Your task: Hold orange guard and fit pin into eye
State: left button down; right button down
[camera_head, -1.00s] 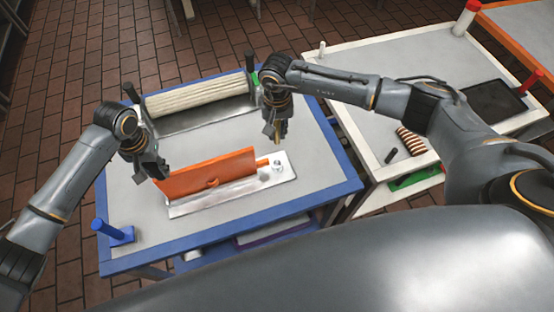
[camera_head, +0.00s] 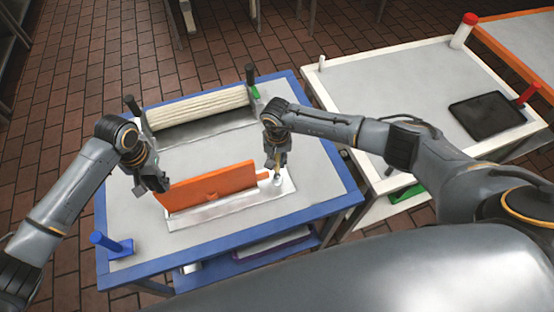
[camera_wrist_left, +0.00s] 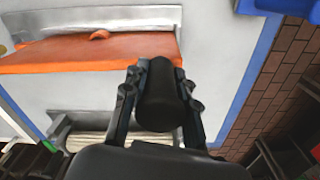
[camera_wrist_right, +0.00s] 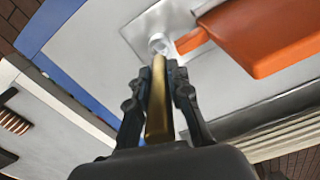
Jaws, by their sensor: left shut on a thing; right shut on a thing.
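The orange guard (camera_head: 208,187) stands on a metal plate (camera_head: 232,211), with a small orange tab (camera_head: 263,176) at its right end. The pale ring-like eye (camera_wrist_right: 157,42) is beside that tab in the right wrist view. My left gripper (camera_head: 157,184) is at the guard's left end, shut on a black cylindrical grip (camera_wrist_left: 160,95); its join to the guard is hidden. My right gripper (camera_head: 275,163) is shut on a brass pin (camera_wrist_right: 156,100), pointing down. The pin's tip is at or just above the eye; I cannot tell whether it is inside.
A white roller (camera_head: 198,107) lies behind the guard on the blue-edged table (camera_head: 123,259). A blue post on a base (camera_head: 110,243) stands at the table's front left. To the right, a white-edged table (camera_head: 400,72) holds a black tray (camera_head: 487,117) and red-topped posts.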

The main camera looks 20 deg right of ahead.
jog(key=shift+f, duration=0.15)
jog(key=c, duration=1.3)
grip_release()
jog(key=shift+o, duration=0.2)
notch_tip(320, 180, up, 13)
jog(key=shift+f, duration=0.2)
pick_arm(q)
jog(key=c, duration=0.9)
grip_release()
jog(key=shift+r, duration=0.1)
